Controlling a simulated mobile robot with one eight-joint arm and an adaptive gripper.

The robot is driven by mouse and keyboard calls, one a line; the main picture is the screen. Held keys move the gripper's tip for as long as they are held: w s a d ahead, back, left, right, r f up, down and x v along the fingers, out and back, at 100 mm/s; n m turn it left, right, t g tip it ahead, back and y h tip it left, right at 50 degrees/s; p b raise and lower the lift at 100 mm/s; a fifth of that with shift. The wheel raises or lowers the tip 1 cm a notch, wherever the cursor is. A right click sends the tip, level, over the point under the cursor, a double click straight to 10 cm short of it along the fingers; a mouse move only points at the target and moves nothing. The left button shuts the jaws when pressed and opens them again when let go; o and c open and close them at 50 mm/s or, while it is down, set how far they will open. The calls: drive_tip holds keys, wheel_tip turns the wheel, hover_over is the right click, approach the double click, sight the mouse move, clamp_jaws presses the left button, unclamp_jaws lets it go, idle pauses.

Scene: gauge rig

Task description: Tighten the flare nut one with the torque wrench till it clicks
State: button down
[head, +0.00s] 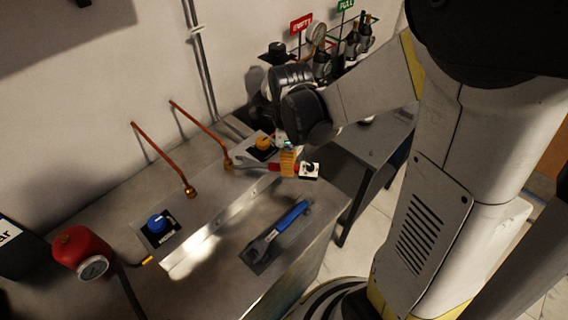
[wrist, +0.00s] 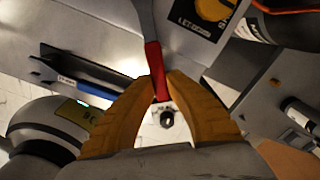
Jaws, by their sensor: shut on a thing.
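My gripper (head: 288,162) is shut on the red handle of a wrench (head: 274,167). In the wrist view its orange fingers (wrist: 160,78) pinch the red handle (wrist: 153,57). The wrench's grey head reaches left to the brass flare nut (head: 228,165) under the right copper pipe; I cannot tell whether its jaws sit around the nut. A second brass nut (head: 190,192) is under the left pipe. A blue-handled wrench (head: 288,217) lies on a dark mat on the bench. No label shows which wrench is the torque wrench or which nut is one.
A yellow knob (head: 264,143) is close behind my gripper, and a blue knob (head: 157,222) is at the panel's left. A white piece with a black knob (head: 309,171) is just right of my fingers. A red gauge device (head: 80,250) stands at left. Bottles stand at the back.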

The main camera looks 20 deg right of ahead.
drive_tip(key=shift+s+d, duration=0.55)
drive_tip(key=shift+d, duration=0.35)
drive_tip(key=shift+r+p, duration=1.85)
drive_tip(key=shift+r, duration=0.45)
drive_tip(key=shift+a, duration=0.1)
